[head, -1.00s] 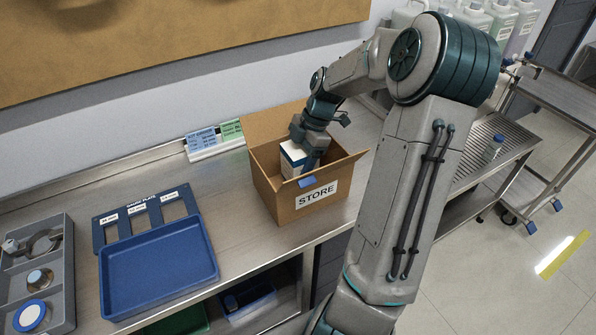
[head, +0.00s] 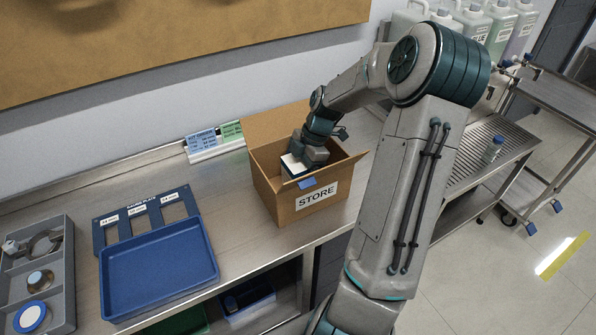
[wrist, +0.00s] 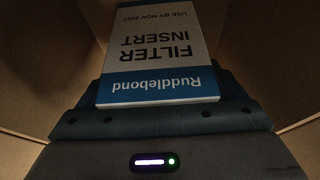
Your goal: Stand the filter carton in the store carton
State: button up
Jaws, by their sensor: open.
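The store carton (head: 281,198) is an open brown box labelled STORE, standing on the steel bench in the head view. The filter carton (head: 294,167), white with a blue band, is down inside it; only its upper part shows. In the wrist view the filter carton (wrist: 160,50) shows its FILTER INSERT face, with brown walls around it. My gripper (head: 306,168) is inside the store carton at the filter carton. It is open, with its dark parts on both sides of the filter carton in the wrist view (wrist: 160,98). The filter carton's base and its contact with the floor are hidden.
A blue tray (head: 160,268) and a blue slotted plate (head: 100,235) lie left of the store carton. A grey organiser (head: 62,290) stands at the far left. Blue and green cards (head: 216,140) stand behind. The store carton's flaps stick outward.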

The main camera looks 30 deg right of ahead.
jog(key=v, duration=1.2)
jog(key=shift+b, duration=0.45)
jog(key=shift+r, duration=0.1)
dwell(0.3)
